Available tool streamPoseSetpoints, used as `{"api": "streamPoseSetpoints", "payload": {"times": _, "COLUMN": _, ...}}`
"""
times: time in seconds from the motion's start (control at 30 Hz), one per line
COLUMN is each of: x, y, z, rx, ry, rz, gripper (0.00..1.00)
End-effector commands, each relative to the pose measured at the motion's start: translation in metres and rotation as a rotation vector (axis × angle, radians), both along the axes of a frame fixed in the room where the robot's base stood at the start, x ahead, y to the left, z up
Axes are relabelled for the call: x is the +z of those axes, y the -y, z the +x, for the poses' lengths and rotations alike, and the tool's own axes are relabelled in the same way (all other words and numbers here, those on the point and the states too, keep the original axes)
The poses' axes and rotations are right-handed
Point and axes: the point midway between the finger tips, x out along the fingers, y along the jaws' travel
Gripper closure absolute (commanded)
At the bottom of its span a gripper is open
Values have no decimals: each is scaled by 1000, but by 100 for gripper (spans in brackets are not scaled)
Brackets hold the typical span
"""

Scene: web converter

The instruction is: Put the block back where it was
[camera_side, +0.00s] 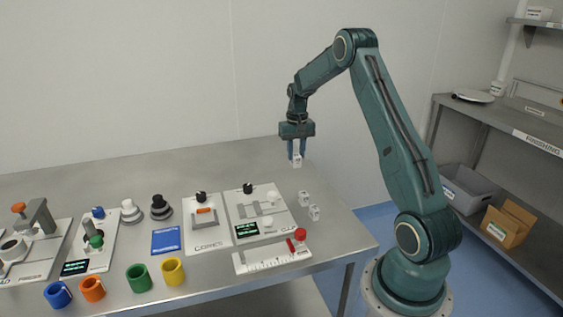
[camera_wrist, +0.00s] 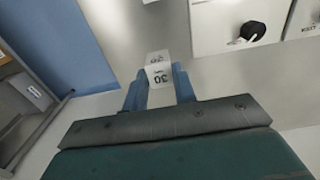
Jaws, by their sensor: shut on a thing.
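My gripper (camera_side: 297,155) is shut on a small white block (camera_side: 297,161) and holds it above the far right part of the table. In the wrist view the block (camera_wrist: 158,74) sits between the blue fingertips of my gripper (camera_wrist: 160,78), and its near face carries a dark "30". Two similar white blocks stand on the table near its right edge, one block (camera_side: 304,198) slightly farther back and another block (camera_side: 314,213) nearer the front. Their markings are too small to read.
A panel with a black knob (camera_side: 248,188) and a white slide ruler with a red knob (camera_side: 272,256) lie left of the loose blocks. Several coloured cups, such as a yellow one (camera_side: 173,271), line the front. The table's back (camera_side: 200,165) is clear. Shelving (camera_side: 500,130) stands at right.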

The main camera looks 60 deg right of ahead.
Motion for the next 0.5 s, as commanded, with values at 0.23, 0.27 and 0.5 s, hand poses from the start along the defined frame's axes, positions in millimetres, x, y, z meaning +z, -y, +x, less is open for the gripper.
{"api": "streamPoseSetpoints", "payload": {"times": 0.23, "x": -38, "y": 0, "z": 0, "rx": 0, "ry": -1, "rz": 1, "gripper": 100}}
{"api": "streamPoseSetpoints", "payload": {"times": 0.27, "x": -41, "y": 0, "z": 0, "rx": 0, "ry": 0, "rz": 0, "gripper": 100}}
{"api": "streamPoseSetpoints", "payload": {"times": 0.5, "x": -47, "y": 0, "z": 0, "rx": 0, "ry": 1, "rz": -1, "gripper": 100}}
